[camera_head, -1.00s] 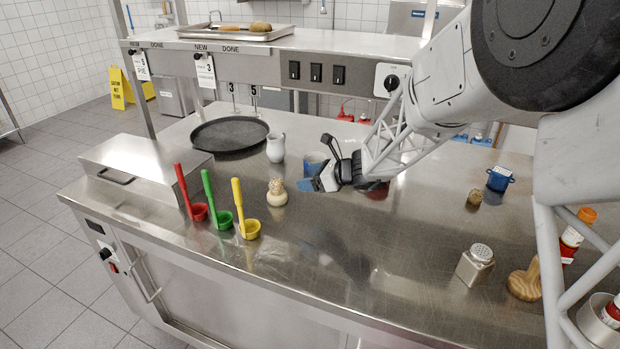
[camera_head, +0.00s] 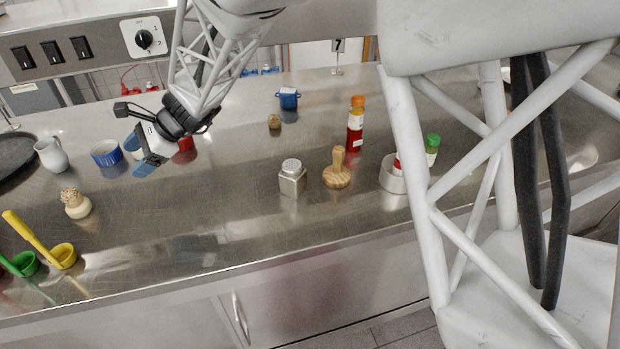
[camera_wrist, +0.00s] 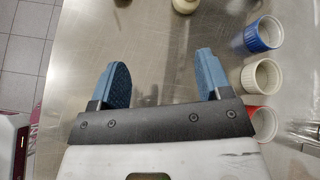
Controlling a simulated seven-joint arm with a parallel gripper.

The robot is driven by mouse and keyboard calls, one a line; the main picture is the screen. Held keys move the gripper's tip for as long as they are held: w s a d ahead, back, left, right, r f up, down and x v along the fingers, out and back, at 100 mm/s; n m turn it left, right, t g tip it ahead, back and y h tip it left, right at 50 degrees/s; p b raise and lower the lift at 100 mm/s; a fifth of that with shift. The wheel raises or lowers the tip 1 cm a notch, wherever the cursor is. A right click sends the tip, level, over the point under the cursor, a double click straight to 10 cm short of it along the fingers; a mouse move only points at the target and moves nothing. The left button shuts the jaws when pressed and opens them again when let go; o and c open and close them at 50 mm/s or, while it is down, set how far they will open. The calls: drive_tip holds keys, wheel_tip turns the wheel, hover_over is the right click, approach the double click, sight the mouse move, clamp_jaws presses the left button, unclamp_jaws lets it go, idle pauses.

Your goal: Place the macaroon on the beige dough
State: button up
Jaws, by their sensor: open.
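My gripper (camera_head: 140,157) is open and empty above the steel counter, with its blue fingertips (camera_wrist: 160,68) spread apart in the wrist view. A pale round lump with a speckled brown lump on top (camera_head: 76,204) stands on the counter to the left of my gripper; it looks like beige dough with a macaroon resting on it, but I cannot tell for sure. A pale round thing (camera_wrist: 185,4), probably the same one, is cut off at the top of the wrist view. Another small speckled brown lump (camera_head: 274,121), perhaps a macaroon, sits apart on the counter to the right.
Blue (camera_wrist: 262,34), white (camera_wrist: 258,77) and red (camera_wrist: 263,122) cups stand right of my fingers in the wrist view. A white jug (camera_head: 51,155), yellow scoop (camera_head: 62,255), shaker (camera_head: 292,178), wooden tool (camera_head: 338,171) and sauce bottle (camera_head: 355,125) stand around. The counter's middle is clear.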

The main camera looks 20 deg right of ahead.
drive_tip(key=s+d+r+n+t+h, duration=0.1)
drive_tip(key=s+d+r+n+h, duration=0.2)
drive_tip(key=s+d, duration=1.2)
drive_tip(key=s+d+r+n+t+h, duration=0.2)
drive_tip(key=s+d+n+h, duration=0.6)
drive_tip(key=s+d, duration=0.7)
drive_tip(key=d+r+n, duration=0.1)
drive_tip(key=d+n, duration=0.1)
drive_tip(key=d, duration=0.6)
drive_tip(key=shift+s, duration=0.4)
